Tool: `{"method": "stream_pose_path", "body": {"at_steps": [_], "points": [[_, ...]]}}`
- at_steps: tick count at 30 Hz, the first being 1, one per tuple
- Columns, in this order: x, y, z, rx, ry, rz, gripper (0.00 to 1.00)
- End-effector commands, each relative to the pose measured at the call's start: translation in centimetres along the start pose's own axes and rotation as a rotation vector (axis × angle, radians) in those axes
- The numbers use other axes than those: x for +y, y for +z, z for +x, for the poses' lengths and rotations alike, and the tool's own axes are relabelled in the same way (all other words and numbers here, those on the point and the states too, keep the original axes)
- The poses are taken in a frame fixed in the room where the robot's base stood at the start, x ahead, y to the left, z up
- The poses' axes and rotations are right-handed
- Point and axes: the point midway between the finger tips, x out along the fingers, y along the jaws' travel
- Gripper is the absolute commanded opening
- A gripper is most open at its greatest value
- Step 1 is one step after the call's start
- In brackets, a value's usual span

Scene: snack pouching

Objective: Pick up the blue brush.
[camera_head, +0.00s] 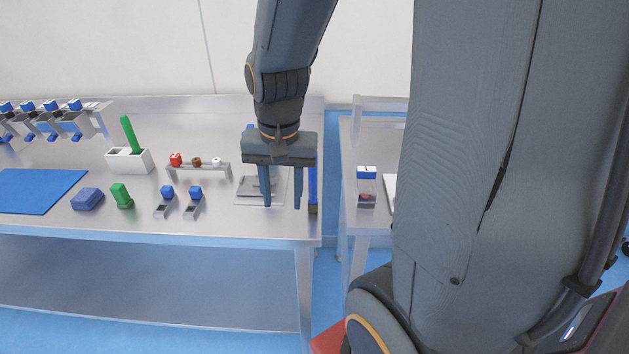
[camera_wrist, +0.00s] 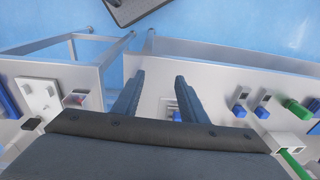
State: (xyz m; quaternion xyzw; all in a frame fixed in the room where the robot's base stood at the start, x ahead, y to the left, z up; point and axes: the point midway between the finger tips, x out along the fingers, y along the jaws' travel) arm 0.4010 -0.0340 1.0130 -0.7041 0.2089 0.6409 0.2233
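A long, narrow blue thing (camera_head: 313,187) stands or lies at the right edge of the left table in the head view, just right of my gripper. It may be the blue brush, but its shape is too unclear to be sure. My gripper (camera_head: 282,206) points down with its two fingers apart and nothing between them. It is in front of a grey device on a white plate (camera_head: 252,200), partly hiding it. In the wrist view my gripper (camera_wrist: 160,76) is also open and empty. A long blue thing (camera_wrist: 8,104) shows at the far left there.
A white holder (camera_head: 140,162) with a green-handled tool stands left on the table. Nearby are a blue block (camera_head: 87,199), a green block (camera_head: 122,196), two small scoops and a low rack (camera_head: 205,167). A gap separates the right table, which bears a blue-lidded container (camera_head: 367,187).

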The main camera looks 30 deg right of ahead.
Motion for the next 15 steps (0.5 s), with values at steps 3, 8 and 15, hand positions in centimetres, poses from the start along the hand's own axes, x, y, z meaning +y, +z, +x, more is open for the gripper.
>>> {"method": "stream_pose_path", "body": {"at_steps": [3, 8, 15], "points": [[1.2, -3.1, -1.4, -0.006, 0.014, 0.369, 0.39], [2.9, -6.4, -3.3, -0.014, 0.038, 0.853, 0.39], [4.7, -9.0, -5.6, -0.016, 0.069, 1.327, 0.39]]}}
